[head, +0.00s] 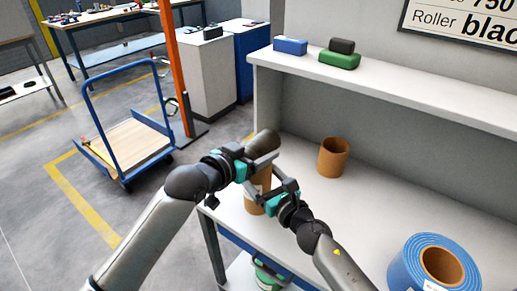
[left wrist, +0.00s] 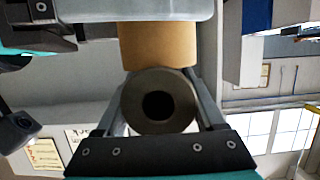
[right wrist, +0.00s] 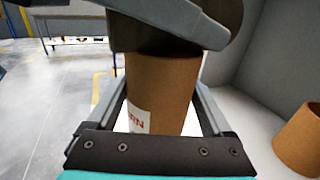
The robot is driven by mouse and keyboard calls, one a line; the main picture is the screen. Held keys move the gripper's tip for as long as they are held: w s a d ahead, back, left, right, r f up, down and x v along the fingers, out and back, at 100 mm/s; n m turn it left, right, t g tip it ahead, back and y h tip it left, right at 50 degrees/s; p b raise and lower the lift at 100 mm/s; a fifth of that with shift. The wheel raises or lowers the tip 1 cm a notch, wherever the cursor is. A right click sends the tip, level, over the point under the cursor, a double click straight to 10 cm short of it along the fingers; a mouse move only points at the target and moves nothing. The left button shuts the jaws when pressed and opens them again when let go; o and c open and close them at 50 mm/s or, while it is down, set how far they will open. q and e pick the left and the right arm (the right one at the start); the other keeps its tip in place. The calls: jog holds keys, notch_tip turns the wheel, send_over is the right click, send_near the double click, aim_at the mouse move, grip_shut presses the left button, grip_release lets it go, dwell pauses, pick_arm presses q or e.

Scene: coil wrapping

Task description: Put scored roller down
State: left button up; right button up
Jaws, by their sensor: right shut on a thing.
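A dark grey roller (head: 264,143) with a round bore lies tilted between the fingers of my left gripper (head: 261,162). It shows end-on in the left wrist view (left wrist: 158,102), with the fingers along both sides. My right gripper (head: 270,189) is shut on a brown cylinder (head: 256,198) near the left end of the table. In the right wrist view this cylinder (right wrist: 162,95) is upright and carries a white label with red letters. The dark roller and left fingers cover its top. Whether its base touches the table is unclear. No score marks are visible.
Another brown cylinder (head: 333,157) stands at the back of the white table (head: 345,200). A blue roll (head: 434,265) lies at front right. A shelf (head: 400,91) holds blue and green blocks. A blue cart (head: 124,145) stands left on the floor. The table's middle is clear.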

pick_arm(q)
grip_shut()
dwell(0.3)
jog(key=shift+r, duration=0.1)
